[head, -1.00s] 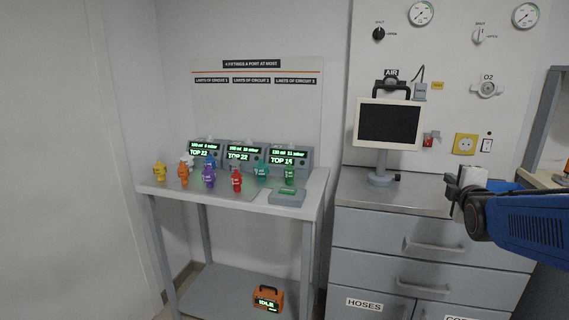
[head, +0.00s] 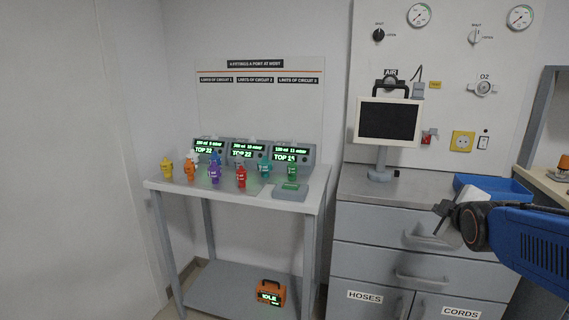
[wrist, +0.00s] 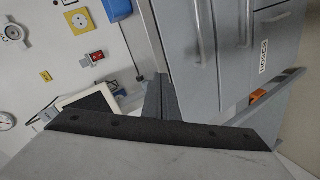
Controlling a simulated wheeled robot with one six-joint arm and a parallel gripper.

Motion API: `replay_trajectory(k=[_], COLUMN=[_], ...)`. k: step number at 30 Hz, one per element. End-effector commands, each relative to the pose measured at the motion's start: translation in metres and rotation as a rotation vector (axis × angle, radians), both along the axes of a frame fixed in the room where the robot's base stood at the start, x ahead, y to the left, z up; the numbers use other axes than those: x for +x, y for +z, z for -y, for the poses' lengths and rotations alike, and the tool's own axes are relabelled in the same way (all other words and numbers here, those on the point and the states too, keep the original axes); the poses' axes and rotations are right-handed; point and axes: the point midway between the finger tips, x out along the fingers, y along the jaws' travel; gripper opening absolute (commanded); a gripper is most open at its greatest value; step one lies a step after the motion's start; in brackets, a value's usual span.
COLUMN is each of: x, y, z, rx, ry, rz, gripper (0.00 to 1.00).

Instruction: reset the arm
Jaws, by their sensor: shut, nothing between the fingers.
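My gripper (head: 440,222) is at the right in the head view, in front of the grey drawer cabinet (head: 360,222). It is small and dark there. In the wrist view its dark fingers (wrist: 160,88) are together with nothing between them. The wrist view is turned on its side and shows the cabinet's drawers, the wall panel and part of the monitor. The gripper appears apart from the cabinet, though the exact gap cannot be told.
A grey table (head: 240,197) at the left carries several coloured fittings and three ventilator units. A monitor (head: 388,121) and a blue tray (head: 492,188) stand on the cabinet top. An orange box (head: 270,292) sits on the table's lower shelf.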

Motion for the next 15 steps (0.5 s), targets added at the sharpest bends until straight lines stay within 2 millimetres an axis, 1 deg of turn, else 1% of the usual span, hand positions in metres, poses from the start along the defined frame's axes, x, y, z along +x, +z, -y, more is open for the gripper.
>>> replay_trajectory(k=[5,6,8,9,11,12,15], x=[-0.052,-0.068,-0.092,-0.109,-0.135,-0.151,-0.189], y=[-0.034,-0.043,-0.057,-0.065,-0.078,-0.086,-0.101], z=[-0.036,-0.045,-0.057,-0.065,-0.077,-0.083,-0.097], rx=[0.275,0.346,0.444,0.508,0.598,0.649,0.752], ry=[-0.092,-0.126,-0.181,-0.221,-0.285,-0.329,-0.434], rz=[-0.127,-0.165,-0.223,-0.262,-0.321,-0.358,-0.44], gripper=[0.0,0.0,0.0,0.0,0.0,0.0,0.0])
